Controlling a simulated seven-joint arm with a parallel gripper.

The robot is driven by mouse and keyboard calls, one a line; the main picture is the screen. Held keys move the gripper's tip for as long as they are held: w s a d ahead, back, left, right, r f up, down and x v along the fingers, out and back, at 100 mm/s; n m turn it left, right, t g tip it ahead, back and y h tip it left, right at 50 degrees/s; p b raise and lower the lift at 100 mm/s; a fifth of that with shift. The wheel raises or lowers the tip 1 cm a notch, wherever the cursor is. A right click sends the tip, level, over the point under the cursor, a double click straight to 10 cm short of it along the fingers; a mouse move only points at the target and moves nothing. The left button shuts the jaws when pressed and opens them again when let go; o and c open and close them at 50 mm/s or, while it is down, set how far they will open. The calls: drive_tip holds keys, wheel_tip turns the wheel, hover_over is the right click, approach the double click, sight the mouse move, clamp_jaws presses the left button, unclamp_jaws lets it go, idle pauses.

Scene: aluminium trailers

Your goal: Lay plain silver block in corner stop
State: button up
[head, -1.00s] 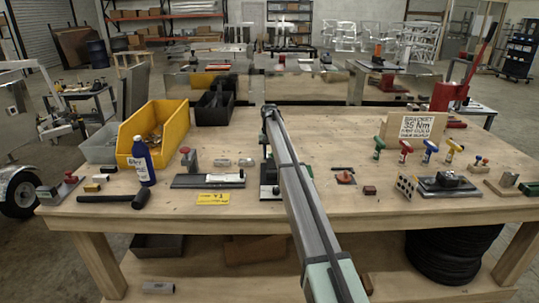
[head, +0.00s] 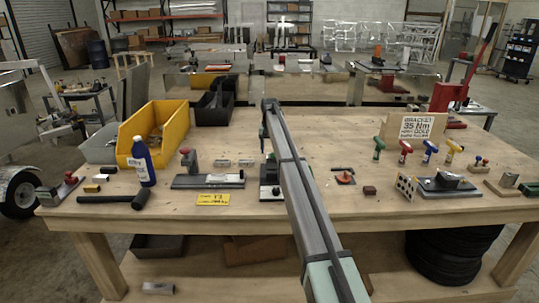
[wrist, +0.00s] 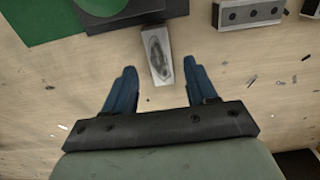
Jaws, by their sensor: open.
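A small silver block (wrist: 157,55) with a dark oval smudge-like patch on its top face lies on the wooden table, just beyond the gap between my fingertips in the wrist view. My gripper (wrist: 156,78) is open and empty, its two blue fingers apart and not touching the block. In the head view, two small silver blocks (head: 224,163) (head: 246,163) lie left of my arm; I cannot tell for sure which is the plain one. My fingertips are not clear there. I cannot make out the corner stop with certainty.
In the wrist view, a green sheet (wrist: 35,20) with dark plates lies upper left and a block with holes (wrist: 250,12) upper right. In the head view, a red-handled clamp (head: 189,160), blue bottle (head: 143,162) and yellow bin (head: 163,128) stand left. Several coloured-handled tools stand right.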

wheel_tip(320, 180, up, 8)
drive_tip(key=shift+o, duration=0.4)
drive_tip(key=shift+r, duration=0.45)
